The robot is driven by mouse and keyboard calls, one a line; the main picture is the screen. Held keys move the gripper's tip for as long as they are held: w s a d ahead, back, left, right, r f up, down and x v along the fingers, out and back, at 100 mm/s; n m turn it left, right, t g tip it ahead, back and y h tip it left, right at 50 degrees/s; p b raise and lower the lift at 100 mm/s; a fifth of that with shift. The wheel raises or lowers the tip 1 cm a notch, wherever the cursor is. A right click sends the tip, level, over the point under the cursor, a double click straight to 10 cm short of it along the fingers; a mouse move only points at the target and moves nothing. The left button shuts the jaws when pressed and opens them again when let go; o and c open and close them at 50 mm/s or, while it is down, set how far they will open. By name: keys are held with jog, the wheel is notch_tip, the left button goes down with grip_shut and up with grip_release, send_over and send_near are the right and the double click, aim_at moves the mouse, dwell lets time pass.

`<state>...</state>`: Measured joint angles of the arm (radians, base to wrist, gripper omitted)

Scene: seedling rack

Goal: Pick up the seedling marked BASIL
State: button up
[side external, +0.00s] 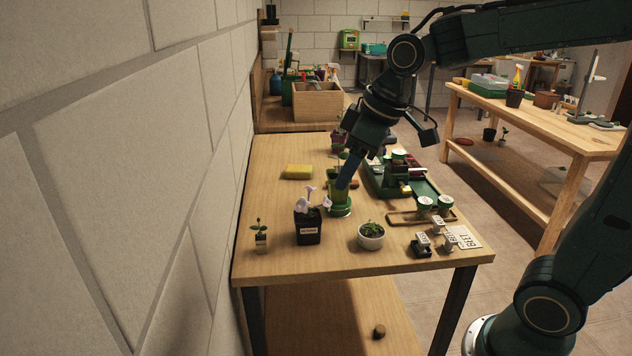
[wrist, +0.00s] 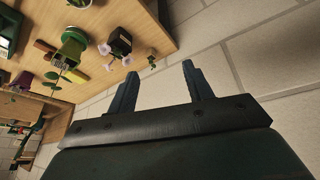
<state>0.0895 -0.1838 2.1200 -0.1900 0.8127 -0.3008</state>
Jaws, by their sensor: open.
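No label that I can read as BASIL shows. A small seedling (side external: 261,239) in a pale, labelled block stands at the table's near left corner; a small green plant (wrist: 152,62) shows at the table edge in the wrist view. A black pot (side external: 308,233) with pale flowers has a white label too small to read; it also shows in the wrist view (wrist: 120,41). A white pot (side external: 371,240) holds a leafy green plant. My gripper (side external: 343,184) is open and empty, and overlaps a green pot (side external: 341,206) in the side view. Its fingers (wrist: 160,68) point past the table edge.
A yellow sponge (side external: 298,172) lies at the back left. A green tray (side external: 425,187) with items, a wooden tray (side external: 405,218) with two round tubs, and several small lettered blocks (side external: 450,241) fill the right side. The block wall (side external: 190,150) is close on the left.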

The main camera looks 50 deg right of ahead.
jog(key=w+d+f+n+y, duration=0.1)
jog(key=w+f+n, duration=0.3)
jog(key=w, duration=0.7)
jog(key=n+g+y, duration=0.1)
send_near(264, 236)
notch_tip(264, 236, up, 3)
jog(key=shift+s+d+f, duration=0.15)
jog(key=shift+s+d, duration=0.15)
jog(key=shift+f, duration=0.1)
jog(key=shift+x, duration=4.25)
jog(key=shift+s, duration=0.1)
jog(key=shift+x, duration=2.6)
jog(key=shift+c, duration=0.2)
jog(key=c, duration=1)
